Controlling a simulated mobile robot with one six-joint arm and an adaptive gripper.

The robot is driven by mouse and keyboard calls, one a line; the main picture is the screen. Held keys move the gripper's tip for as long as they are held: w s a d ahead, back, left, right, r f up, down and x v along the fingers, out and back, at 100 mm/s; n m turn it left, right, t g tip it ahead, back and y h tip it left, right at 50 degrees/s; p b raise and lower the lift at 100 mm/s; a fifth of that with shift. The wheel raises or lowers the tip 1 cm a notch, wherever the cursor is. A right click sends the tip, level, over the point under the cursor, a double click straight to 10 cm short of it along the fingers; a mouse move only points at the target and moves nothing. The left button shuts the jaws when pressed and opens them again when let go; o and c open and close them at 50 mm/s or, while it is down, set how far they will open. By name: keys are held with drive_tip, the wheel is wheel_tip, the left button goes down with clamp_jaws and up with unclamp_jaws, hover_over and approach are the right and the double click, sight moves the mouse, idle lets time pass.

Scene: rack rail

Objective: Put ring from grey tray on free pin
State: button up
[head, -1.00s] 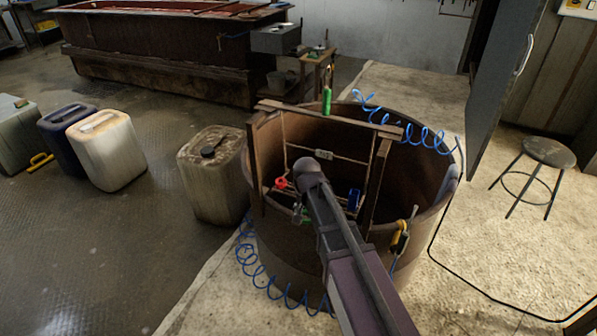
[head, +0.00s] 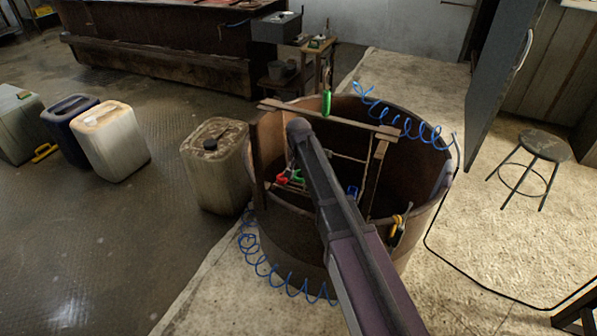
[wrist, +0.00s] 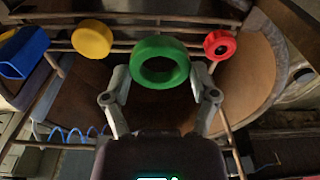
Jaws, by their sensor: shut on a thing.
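My gripper (wrist: 160,78) is shut on a green ring (wrist: 160,50), with one finger on each side of it in the wrist view. In the wrist view the red ring (wrist: 219,45) is on a rack rail, just right of the green one. A yellow ring (wrist: 92,38) and a blue piece (wrist: 25,52) are on the rack to the left. No bare pin can be made out clearly. My arm hides much of the rack in the head view.
The rack's wooden frame (head: 335,120) stands in a large rusty tub (head: 415,190). Blue coiled hoses (head: 285,285) hang around it. A green-handled tool (head: 326,103) hangs at the back. Canisters (head: 213,170) stand left; a stool (head: 544,146) stands right.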

drive_tip(key=shift+w+f, duration=0.15)
drive_tip(key=shift+w+d+f+b, duration=0.15)
drive_tip(key=shift+w+f+b, duration=0.3)
drive_tip(key=shift+f+b, duration=0.25)
drive_tip(key=shift+w+d+f+b, duration=0.2)
drive_tip(key=shift+w+f+b, duration=0.2)
drive_tip(key=shift+f+b, duration=0.3)
drive_tip(key=shift+w+d+f+b, duration=0.15)
drive_tip(key=shift+w+f+b, duration=0.3)
drive_tip(key=shift+f+b, duration=0.25)
drive_tip(key=shift+r, duration=0.1)
drive_tip(key=shift+s, duration=0.25)
drive_tip(key=shift+f+b, duration=1.55)
drive_tip(key=shift+b, duration=0.05)
idle(0.6)
drive_tip(key=o, duration=1)
